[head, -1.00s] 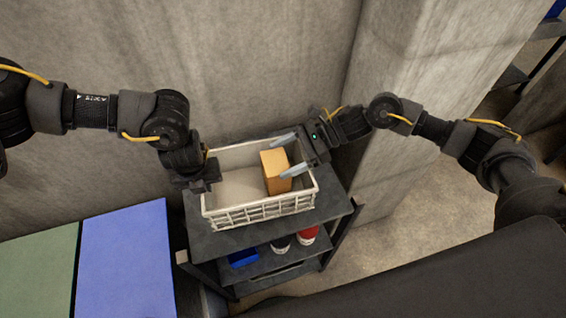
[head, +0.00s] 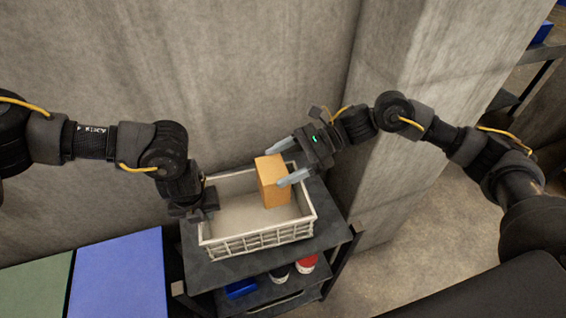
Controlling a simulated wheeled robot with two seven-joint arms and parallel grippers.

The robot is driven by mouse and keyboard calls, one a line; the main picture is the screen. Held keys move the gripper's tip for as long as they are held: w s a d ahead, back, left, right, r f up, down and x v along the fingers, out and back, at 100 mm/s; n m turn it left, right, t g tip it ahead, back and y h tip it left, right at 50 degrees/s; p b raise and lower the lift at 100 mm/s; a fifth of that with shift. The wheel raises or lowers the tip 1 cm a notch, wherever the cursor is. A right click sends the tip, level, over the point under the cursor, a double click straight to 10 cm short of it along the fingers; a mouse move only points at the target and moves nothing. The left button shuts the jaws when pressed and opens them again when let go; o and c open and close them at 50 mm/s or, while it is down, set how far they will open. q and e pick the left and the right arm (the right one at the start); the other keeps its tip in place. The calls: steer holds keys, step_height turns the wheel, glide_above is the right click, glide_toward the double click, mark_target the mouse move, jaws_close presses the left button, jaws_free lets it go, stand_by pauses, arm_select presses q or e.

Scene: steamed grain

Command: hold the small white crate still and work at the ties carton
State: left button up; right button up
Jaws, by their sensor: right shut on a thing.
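The ties carton (head: 273,188) is a small orange-tan box. It stands upright at the right side of the small white crate (head: 262,240), its upper part above the rim. My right gripper (head: 274,166) comes in from the upper right and is shut on the carton, one pale finger at the far side and one at the near side. I cannot tell whether the carton's base touches the crate floor. My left gripper (head: 207,204) is at the crate's left wall. Its fingers are dark and partly hidden, so its opening does not show.
The crate stands on a dark shelf unit (head: 222,273). Its lower shelf holds a blue item (head: 241,289), a dark round item (head: 279,273) and a red-topped container (head: 305,264). A concrete wall is behind, with a pillar (head: 385,175) at right. Blue and green panels are at lower left.

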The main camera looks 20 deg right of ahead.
arm_select(q)
steer(key=shift+o, duration=0.4)
steer(key=r, duration=0.4)
steer(key=s+r, duration=0.1)
steer(key=r, duration=0.7)
steer(key=shift+s, duration=0.4)
steer(key=shift+f, duration=0.1)
arm_select(e)
steer(key=shift+r, duration=0.1)
